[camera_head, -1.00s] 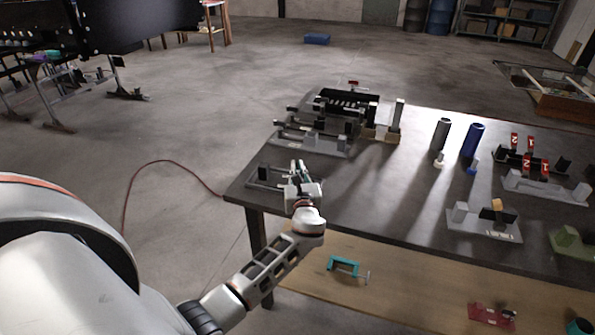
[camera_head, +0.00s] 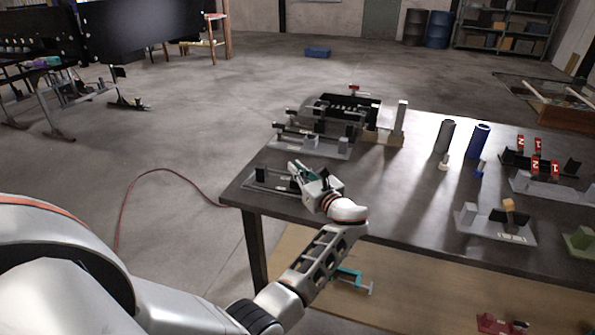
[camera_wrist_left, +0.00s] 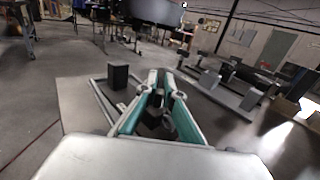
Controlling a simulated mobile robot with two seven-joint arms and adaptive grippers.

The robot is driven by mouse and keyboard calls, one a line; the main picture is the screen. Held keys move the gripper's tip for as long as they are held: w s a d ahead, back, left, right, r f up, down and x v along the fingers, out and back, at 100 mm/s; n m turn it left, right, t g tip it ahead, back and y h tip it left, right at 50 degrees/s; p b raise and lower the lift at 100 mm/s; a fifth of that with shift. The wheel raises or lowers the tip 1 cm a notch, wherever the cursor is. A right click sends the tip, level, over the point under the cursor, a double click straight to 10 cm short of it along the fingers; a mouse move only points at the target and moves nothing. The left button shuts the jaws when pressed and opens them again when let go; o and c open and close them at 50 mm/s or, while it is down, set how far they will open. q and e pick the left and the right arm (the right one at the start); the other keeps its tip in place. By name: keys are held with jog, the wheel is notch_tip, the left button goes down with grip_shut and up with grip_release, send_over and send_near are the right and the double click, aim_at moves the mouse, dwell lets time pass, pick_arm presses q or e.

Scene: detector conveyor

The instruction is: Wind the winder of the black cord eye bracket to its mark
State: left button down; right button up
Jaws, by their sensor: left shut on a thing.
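A low fixture with grey rails and a black block, which I take to be the black cord eye bracket (camera_head: 262,182), sits at the table's near left corner. In the left wrist view the black block (camera_wrist_left: 118,76) stands left of my fingers. My left gripper (camera_head: 294,167) is over the fixture's right part, its teal-sided fingers (camera_wrist_left: 164,88) closed on a small dark part, apparently the winder (camera_wrist_left: 169,124). The fingers hide most of it. I cannot make out the mark. My right gripper is in neither view.
Behind stands a longer grey fixture with black blocks (camera_head: 312,146). To the right are a dark cylinder (camera_head: 445,136), a blue cylinder (camera_head: 475,141) and a grey fixture with an orange-topped part (camera_head: 496,222). The middle of the table (camera_head: 385,185) is clear.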

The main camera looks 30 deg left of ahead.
aim_at(302, 173)
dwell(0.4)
pick_arm(q)
jog(key=c, duration=2.2)
grip_release()
jog(key=v, duration=0.7)
jog(key=shift+s+d, duration=0.1)
jog(key=shift+d, duration=0.1)
